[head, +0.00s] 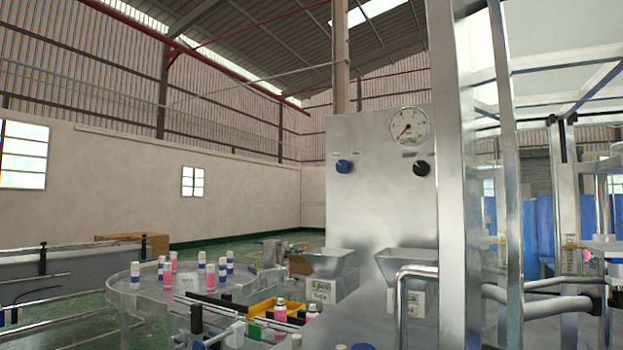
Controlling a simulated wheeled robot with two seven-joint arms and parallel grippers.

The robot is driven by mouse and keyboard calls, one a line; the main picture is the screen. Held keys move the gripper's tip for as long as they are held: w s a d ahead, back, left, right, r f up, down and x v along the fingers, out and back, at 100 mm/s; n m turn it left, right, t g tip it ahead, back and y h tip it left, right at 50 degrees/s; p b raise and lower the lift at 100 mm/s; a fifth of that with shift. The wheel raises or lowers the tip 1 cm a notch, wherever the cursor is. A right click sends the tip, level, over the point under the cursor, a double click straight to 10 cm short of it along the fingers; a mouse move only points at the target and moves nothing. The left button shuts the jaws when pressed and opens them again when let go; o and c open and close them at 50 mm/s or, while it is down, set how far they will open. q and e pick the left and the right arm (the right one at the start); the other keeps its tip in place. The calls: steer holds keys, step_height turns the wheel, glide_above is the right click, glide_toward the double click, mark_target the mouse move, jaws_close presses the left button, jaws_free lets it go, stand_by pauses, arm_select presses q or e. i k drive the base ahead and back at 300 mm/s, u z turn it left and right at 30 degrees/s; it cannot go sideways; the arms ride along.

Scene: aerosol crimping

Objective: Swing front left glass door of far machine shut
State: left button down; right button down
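A tall machine with metal posts and clear panels fills the right side of the head view. A broad metal post (455,190) stands at its near left corner. Just right of it is a narrow upright metal frame edge (511,200), which looks like the edge of a glass door. The glass is clear and hard to make out, so I cannot tell how far the door stands open. A bent metal tube (402,285) is in front of the post. Neither of my grippers is in view.
A steel panel (380,210) with a gauge (410,126) and knobs stands in the middle. A round clear table (145,292) with several pink and blue-white cans is at lower left, with a yellow tray (262,308) beside it. A conveyor (70,262) is far left.

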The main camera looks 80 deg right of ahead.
mark_target(461, 299)
steer(key=i, duration=1.35)
steer(key=z, duration=4.5)
steer(key=i, duration=1)
steer(key=z, duration=0.25)
steer(key=k, duration=0.5)
steer(key=u, duration=0.05)
